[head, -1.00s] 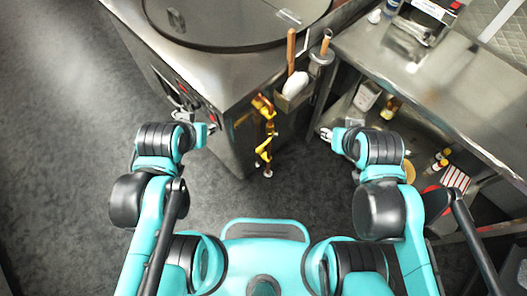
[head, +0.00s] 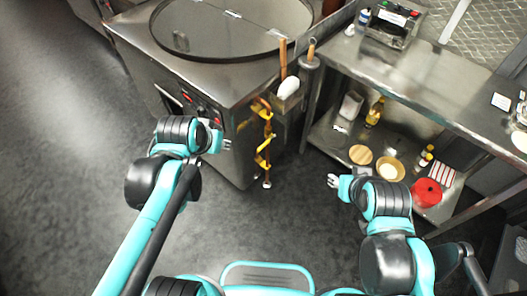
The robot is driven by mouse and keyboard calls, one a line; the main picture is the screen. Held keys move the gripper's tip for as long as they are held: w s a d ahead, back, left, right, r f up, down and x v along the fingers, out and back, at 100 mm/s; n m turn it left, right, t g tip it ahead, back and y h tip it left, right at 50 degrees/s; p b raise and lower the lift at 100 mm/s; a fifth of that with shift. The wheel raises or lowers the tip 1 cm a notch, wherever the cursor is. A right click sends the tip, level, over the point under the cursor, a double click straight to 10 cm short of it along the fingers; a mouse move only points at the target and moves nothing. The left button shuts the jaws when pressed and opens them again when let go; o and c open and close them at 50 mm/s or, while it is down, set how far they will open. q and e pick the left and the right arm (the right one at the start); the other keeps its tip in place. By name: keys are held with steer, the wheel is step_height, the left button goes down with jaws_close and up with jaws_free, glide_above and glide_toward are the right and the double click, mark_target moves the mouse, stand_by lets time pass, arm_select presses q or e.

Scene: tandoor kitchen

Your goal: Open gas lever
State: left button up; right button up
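A yellow gas pipe (head: 263,150) runs down the corner of the steel tandoor (head: 225,80), with valve-like fittings along it. I cannot tell clearly which part of it is the lever. Red controls (head: 188,98) show on the tandoor's front panel, partly behind my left arm. My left gripper (head: 227,145) is in front of that panel, left of the pipe and apart from it. Its fingers are too small to tell open or shut. My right gripper (head: 333,181) is right of the pipe over the floor, with its fingers apart and empty.
A steel table (head: 440,95) stands at the right. Its lower shelf (head: 335,145) holds bottles, a wooden board (head: 360,154), a bowl (head: 390,168) and a red pot (head: 427,192). A holder (head: 287,102) with wooden-handled tools hangs on the tandoor's corner. The floor (head: 285,215) before me is clear.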

arm_select(q)
steer(key=w, duration=0.1)
steer(key=m+g+h+b, duration=0.2)
steer(key=m+g+b, duration=0.1)
steer(key=m+b, duration=0.35)
glide_above(263, 145)
steer(key=s+a, duration=0.2)
steer(key=s, duration=0.1)
steer(key=shift+n, duration=0.25)
step_height(263, 145, down, 35)
steer(key=shift+a+f, duration=0.1)
steer(key=shift+f, duration=0.05)
steer(key=b+x, duration=0.3)
steer(key=x, duration=0.4)
steer(key=shift+w+f, duration=0.2)
steer(key=shift+f, duration=0.15)
arm_select(e)
step_height(263, 145, down, 10)
steer(key=s, duration=0.1)
steer(key=shift+s, duration=0.15)
steer(key=shift+r, duration=0.1)
arm_select(q)
jaws_close()
